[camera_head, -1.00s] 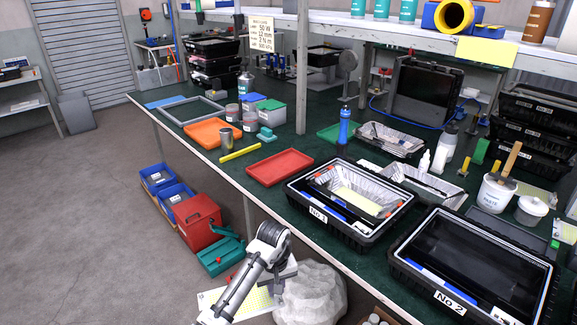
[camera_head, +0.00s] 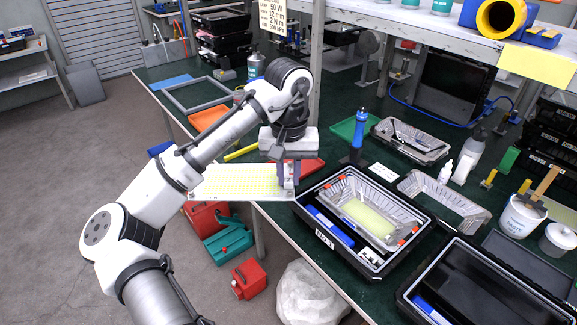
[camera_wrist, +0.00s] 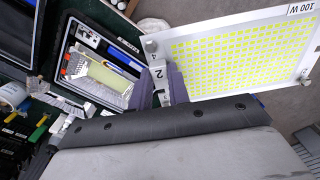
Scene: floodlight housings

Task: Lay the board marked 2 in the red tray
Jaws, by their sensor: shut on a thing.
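My gripper (camera_head: 285,178) is shut on the edge of a white board (camera_head: 238,181) covered in yellow LED dots. In the wrist view the board (camera_wrist: 235,58) extends to the right of my gripper (camera_wrist: 163,86). A "2" shows on the board's end plate between the fingers, and a "100 W" label at its far corner. The red tray (camera_head: 311,166) lies on the green bench, partly hidden behind my gripper and the board. The board is held out by the bench's front edge, in front of the tray in the head view; its height above the bench is hard to tell.
The open black case No.1 (camera_head: 326,239), with a foil tray and yellow panel inside, stands close right of the red tray. A bench post (camera_head: 316,70) rises behind my arm. Red and teal containers (camera_head: 228,247) stand on the floor below.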

